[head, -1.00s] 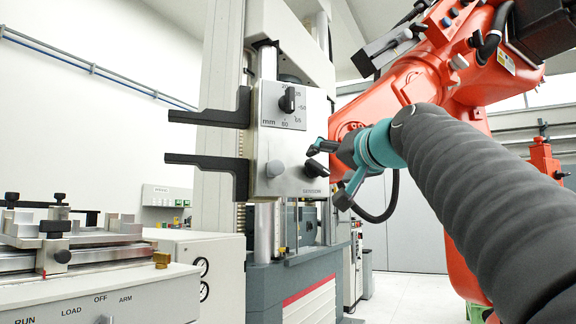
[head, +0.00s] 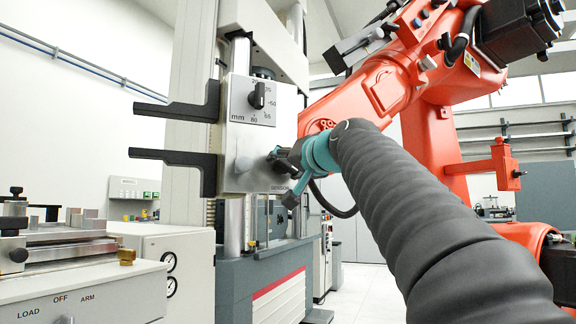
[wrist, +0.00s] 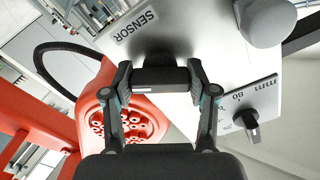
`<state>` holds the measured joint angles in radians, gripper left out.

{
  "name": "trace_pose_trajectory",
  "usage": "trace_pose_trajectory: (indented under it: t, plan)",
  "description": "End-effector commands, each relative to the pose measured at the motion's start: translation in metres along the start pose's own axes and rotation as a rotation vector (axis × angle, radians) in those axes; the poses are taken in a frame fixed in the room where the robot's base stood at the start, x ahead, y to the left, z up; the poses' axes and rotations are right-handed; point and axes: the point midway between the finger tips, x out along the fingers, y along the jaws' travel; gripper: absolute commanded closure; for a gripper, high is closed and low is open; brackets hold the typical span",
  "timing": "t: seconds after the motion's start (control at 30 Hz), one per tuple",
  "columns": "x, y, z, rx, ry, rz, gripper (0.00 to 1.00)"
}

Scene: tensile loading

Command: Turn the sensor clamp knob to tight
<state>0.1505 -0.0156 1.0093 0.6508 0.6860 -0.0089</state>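In the head view the knob (head: 287,165) is partly covered by my gripper (head: 281,172). In the wrist view my gripper (wrist: 160,80) has its two fingers spread wide, one on each side of the knob. The knob spans most of the space between the fingertips; I cannot tell whether they touch it. No tight or loose mark is readable.
A second black knob (head: 258,95) sits on a mm scale higher on the plate, with a grey round knob (head: 243,164) below. Two black jaws (head: 180,110) stick out left. An orange robot arm (head: 385,90) stands behind. A bench unit (head: 90,290) is at lower left.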

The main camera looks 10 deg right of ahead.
Motion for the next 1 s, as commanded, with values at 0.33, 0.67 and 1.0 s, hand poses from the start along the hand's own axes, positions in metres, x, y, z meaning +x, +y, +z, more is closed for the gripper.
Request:
trace_pose_trajectory:
  t: [0.33,0.67,1.0]
  plan:
    - [0.0005,-0.0003,0.0002,-0.056,-0.001,-0.001,0.77]
    - [0.0004,-0.0005,0.0000,-0.055,0.000,-0.001,0.17]
    - [-0.0027,-0.0004,-0.0006,-0.056,0.001,-0.001,0.17]
